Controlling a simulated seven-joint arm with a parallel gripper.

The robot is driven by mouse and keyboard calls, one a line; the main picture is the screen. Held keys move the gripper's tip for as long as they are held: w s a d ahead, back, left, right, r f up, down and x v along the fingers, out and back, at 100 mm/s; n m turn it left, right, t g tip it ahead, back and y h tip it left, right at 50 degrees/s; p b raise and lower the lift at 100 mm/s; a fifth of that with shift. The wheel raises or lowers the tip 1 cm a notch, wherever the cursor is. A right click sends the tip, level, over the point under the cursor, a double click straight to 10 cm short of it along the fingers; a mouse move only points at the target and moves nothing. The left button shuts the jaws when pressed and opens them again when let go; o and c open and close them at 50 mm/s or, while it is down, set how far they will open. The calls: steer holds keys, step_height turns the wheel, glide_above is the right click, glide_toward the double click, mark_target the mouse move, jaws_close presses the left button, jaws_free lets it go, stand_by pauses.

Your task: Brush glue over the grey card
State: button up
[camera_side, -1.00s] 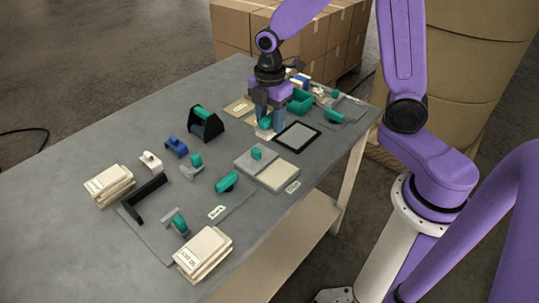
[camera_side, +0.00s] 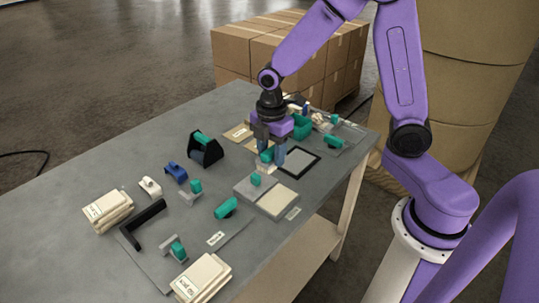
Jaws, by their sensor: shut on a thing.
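My gripper (camera_side: 271,164) is low over the far part of the table, shut on a small teal-handled thing (camera_side: 266,155). Its lower end is hidden, so I cannot tell whether it is a brush or whether it touches anything. A grey panel in a black frame (camera_side: 299,163) lies just right of the fingers; it may be the grey card. In front of the gripper lies a flat board, half grey (camera_side: 249,193) and half cream (camera_side: 277,201). A teal knob (camera_side: 256,180) stands on its grey half. No glue can be made out.
A teal bin (camera_side: 301,126) and small items stand behind the gripper. A black holder with a teal bar (camera_side: 206,148) stands to its left. Stacks of cream cards (camera_side: 107,209) and a black angle bar (camera_side: 143,224) lie nearer. The table's left part is clear.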

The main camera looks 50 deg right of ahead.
steer(key=shift+s+a+f, duration=0.55)
steer(key=shift+s+f, duration=1.1)
steer(key=shift+f, duration=0.15)
glide_above(278, 199)
steer(key=shift+f, duration=2.35)
steer(key=shift+f, duration=0.75)
steer(key=shift+r, duration=0.1)
steer(key=shift+r, duration=2.45)
steer(key=w+d, duration=0.2)
steer(key=d, duration=0.2)
steer(key=w+d, duration=0.2)
steer(key=d, duration=0.2)
steer(key=w+d+f, duration=0.1)
steer(key=d, duration=0.3)
steer(key=shift+w, duration=0.4)
steer(key=shift+f, duration=2.15)
